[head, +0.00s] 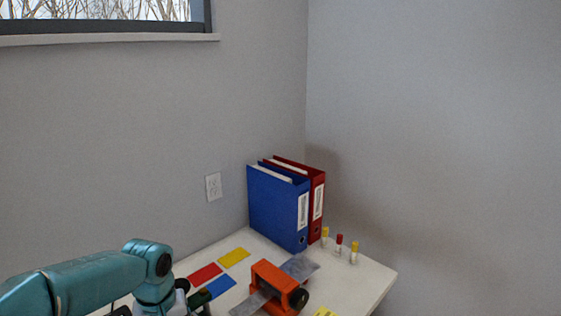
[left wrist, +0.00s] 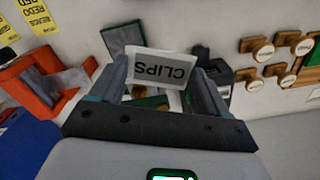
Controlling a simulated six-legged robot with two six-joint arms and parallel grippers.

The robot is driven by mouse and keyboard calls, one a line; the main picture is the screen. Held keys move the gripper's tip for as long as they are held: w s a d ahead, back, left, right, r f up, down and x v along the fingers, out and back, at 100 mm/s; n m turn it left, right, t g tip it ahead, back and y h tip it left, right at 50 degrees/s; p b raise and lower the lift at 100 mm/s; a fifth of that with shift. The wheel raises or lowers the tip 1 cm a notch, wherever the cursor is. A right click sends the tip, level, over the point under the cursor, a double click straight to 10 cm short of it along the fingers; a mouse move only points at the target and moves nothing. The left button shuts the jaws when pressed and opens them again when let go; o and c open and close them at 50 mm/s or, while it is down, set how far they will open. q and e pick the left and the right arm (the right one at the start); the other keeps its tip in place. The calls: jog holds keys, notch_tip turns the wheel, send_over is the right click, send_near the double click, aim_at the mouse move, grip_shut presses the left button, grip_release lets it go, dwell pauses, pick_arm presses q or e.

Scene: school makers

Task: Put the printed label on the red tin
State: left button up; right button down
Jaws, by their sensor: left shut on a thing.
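The printed label (left wrist: 160,68) is a small white piece reading "CLIPS". It appears upside down in the left wrist view, held between the fingers of my left gripper (left wrist: 160,84). The gripper is shut on it, above the table. In the head view my left gripper (head: 199,300) is only partly in view at the bottom edge, and the label cannot be made out there. I cannot make out a red tin in either view. My right gripper is in neither view.
An orange tape dispenser (head: 272,287) stands on the white table, with red (head: 205,275), yellow (head: 234,258) and blue (head: 221,287) cards beside it. Blue (head: 275,210) and red (head: 318,208) binders stand behind. Wooden stamps (left wrist: 257,48) show in the left wrist view.

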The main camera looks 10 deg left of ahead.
pick_arm(q)
jog(key=s+d+f+m, duration=0.1)
jog(key=d+f+m, duration=0.4)
jog(key=d+f, duration=0.1)
jog(key=shift+s+d+m, duration=0.15)
jog(key=shift+d+m, duration=0.15)
jog(key=shift+d, duration=0.45)
